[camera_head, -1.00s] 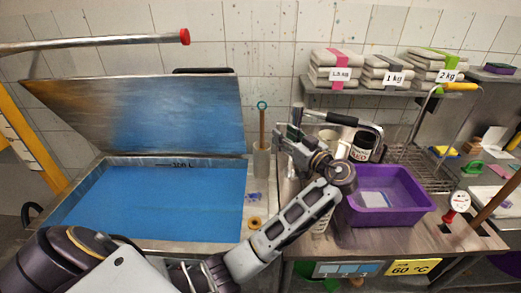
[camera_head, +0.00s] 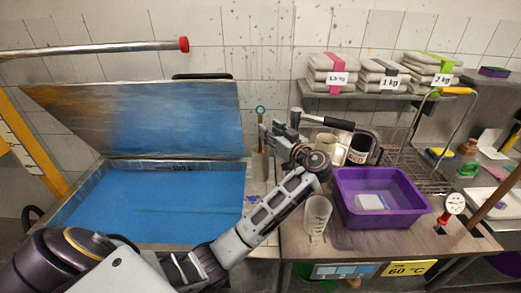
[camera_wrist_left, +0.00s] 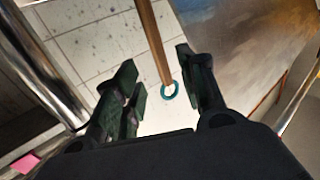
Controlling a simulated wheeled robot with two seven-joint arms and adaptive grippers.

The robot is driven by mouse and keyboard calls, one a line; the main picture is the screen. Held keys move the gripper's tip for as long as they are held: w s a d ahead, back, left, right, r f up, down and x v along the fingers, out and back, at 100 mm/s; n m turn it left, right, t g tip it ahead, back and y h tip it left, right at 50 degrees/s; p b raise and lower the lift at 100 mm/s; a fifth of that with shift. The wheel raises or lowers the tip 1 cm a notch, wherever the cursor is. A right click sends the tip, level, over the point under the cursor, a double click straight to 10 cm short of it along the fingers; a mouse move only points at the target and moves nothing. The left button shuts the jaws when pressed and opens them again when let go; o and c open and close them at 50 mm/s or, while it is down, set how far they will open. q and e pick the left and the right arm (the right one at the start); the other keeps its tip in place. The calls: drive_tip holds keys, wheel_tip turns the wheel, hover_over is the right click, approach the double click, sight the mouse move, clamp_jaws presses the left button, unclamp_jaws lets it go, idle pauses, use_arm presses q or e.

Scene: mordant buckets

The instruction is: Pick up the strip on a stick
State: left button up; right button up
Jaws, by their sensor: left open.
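A thin wooden stick with a teal ring (camera_head: 261,109) at its top stands upright between the blue vat and the worktable. I take it for the strip on a stick; no strip shows clearly. In the left wrist view the left gripper (camera_wrist_left: 157,65) is open and empty. The stick (camera_wrist_left: 151,40) and its teal ring (camera_wrist_left: 170,91) appear between its two fingers; I cannot tell the depth gap. My right gripper is not in view.
The vat of blue liquid (camera_head: 150,205) with its raised lid (camera_head: 140,115) fills the left. A purple tub (camera_head: 350,215), a clear measuring jug (camera_head: 317,217) and cups (camera_head: 327,148) stand on the worktable. Weight-labelled bundles (camera_head: 383,76) lie on the shelf behind.

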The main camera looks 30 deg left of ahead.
use_arm(q)
drive_tip(key=shift+x, duration=0.9)
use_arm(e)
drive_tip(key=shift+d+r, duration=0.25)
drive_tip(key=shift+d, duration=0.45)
use_arm(q)
drive_tip(key=x, duration=0.1)
drive_tip(key=p+x, duration=0.1)
drive_tip(key=x, duration=0.1)
drive_tip(key=p+x, duration=0.1)
drive_tip(key=x, duration=0.1)
drive_tip(key=shift+s+f, duration=0.1)
drive_tip(key=shift+f, duration=0.25)
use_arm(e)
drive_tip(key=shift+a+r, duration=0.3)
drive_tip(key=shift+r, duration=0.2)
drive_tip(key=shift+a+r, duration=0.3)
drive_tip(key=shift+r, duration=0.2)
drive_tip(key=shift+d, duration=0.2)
use_arm(q)
clamp_jaws()
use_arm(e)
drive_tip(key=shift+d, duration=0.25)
